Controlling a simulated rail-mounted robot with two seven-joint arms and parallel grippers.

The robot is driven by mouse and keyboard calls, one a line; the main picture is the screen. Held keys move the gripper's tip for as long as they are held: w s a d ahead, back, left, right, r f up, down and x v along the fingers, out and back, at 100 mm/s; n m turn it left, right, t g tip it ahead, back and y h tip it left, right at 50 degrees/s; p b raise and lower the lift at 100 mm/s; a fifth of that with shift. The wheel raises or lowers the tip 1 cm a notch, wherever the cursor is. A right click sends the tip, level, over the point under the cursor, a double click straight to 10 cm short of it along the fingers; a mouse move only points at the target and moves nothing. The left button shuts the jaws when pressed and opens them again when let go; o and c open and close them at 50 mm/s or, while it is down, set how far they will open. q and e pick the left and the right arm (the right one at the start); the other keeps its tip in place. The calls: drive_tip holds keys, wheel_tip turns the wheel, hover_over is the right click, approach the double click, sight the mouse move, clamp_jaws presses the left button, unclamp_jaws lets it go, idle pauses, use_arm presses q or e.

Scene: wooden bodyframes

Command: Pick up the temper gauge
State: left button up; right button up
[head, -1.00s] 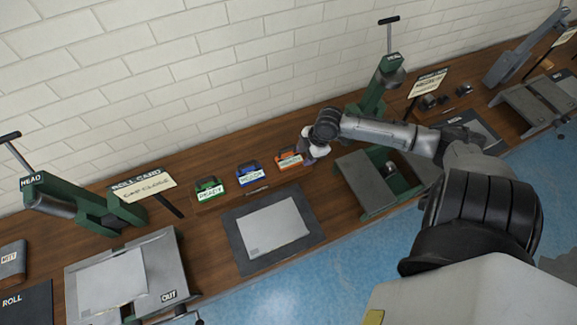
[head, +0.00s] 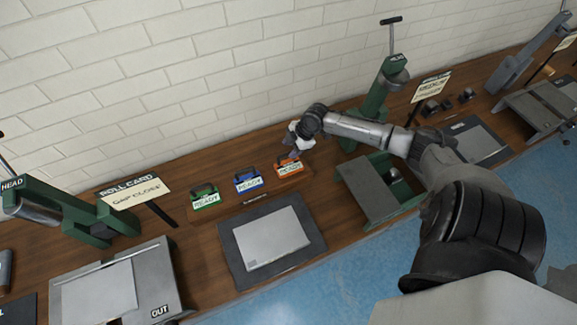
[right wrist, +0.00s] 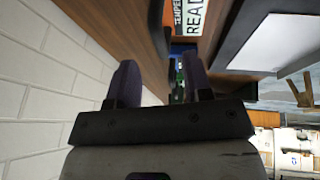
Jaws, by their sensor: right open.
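The temper gauge is the orange block with a dark handle and a white label (head: 289,168), at the right end of a row of three on a wooden strip. Its label, reading TEMPER and part of READY, also shows at the top of the right wrist view (right wrist: 190,18). My right gripper (head: 284,157) is open and empty, just above and behind the orange gauge. In the right wrist view its two fingers (right wrist: 161,82) are apart, with the label ahead and to the right of them. I cannot tell whether a fingertip touches the handle. My left gripper is not in view.
A blue gauge (head: 248,180) and a green gauge (head: 204,197) stand left of the orange one. A grey pad with a sheet (head: 268,240) lies in front. A green press (head: 383,92) and an open green box (head: 367,190) stand to the right. The white wall (head: 200,90) is close behind.

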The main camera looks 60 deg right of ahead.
sight(287, 154)
drive_tip(key=shift+x, duration=2.65)
drive_tip(key=shift+s, duration=0.1)
drive_tip(key=shift+c, duration=0.3)
clamp_jaws()
